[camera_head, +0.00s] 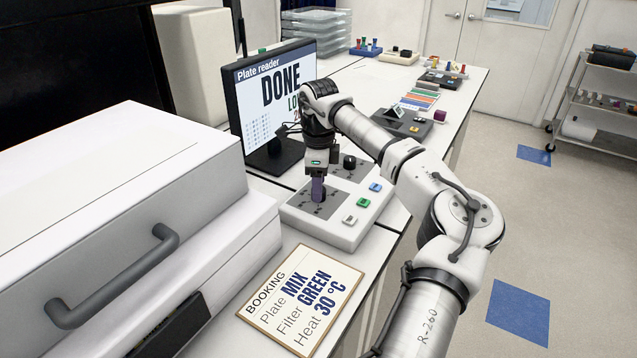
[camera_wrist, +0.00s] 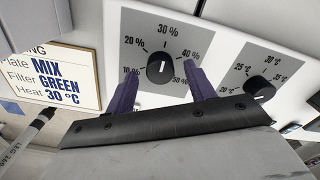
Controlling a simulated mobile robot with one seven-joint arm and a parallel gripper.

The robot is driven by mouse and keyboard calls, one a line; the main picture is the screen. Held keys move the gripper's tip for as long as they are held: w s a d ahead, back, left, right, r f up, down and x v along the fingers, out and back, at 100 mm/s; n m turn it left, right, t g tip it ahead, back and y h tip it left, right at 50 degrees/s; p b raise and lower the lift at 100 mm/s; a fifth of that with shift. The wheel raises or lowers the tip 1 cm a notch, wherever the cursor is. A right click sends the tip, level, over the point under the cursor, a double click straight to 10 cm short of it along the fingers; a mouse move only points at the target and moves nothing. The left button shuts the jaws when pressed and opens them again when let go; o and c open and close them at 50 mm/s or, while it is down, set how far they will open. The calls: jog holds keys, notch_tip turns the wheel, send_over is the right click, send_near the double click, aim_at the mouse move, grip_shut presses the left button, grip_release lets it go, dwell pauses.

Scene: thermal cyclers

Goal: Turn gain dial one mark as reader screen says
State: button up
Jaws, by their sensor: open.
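The gain dial (camera_wrist: 163,68) is a black knob on a grey panel marked 10% to 50% in the wrist view. Its white line points up, near the 30% mark. My gripper (camera_wrist: 164,78) is open, with one purple finger on each side of this dial; I cannot tell whether they touch it. In the head view my gripper (camera_head: 318,189) is over the near panel of the white control box (camera_head: 350,234) and hides the dial. The reader screen (camera_head: 272,88) reads "Plate reader", "DONE" and a line starting "LO", the rest hidden behind my arm.
A second black dial (camera_wrist: 260,88) with temperature marks is close to the right finger. White, green and blue buttons (camera_head: 363,202) line the box's right side. A booking card (camera_head: 301,299) lies in front. A large white machine (camera_head: 130,215) stands at left.

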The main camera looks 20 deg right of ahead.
jog(key=shift+f, duration=0.85)
jog(key=shift+c, duration=0.4)
jog(key=c, duration=0.9)
jog(key=shift+m, duration=0.3)
jog(key=m+b, duration=0.2)
jog(key=m, duration=0.3)
jog(key=shift+m, duration=0.3)
jog(key=m+b, duration=0.1)
jog(key=m, duration=0.4)
jog(key=shift+b, duration=0.4)
jog(key=shift+m, duration=0.4)
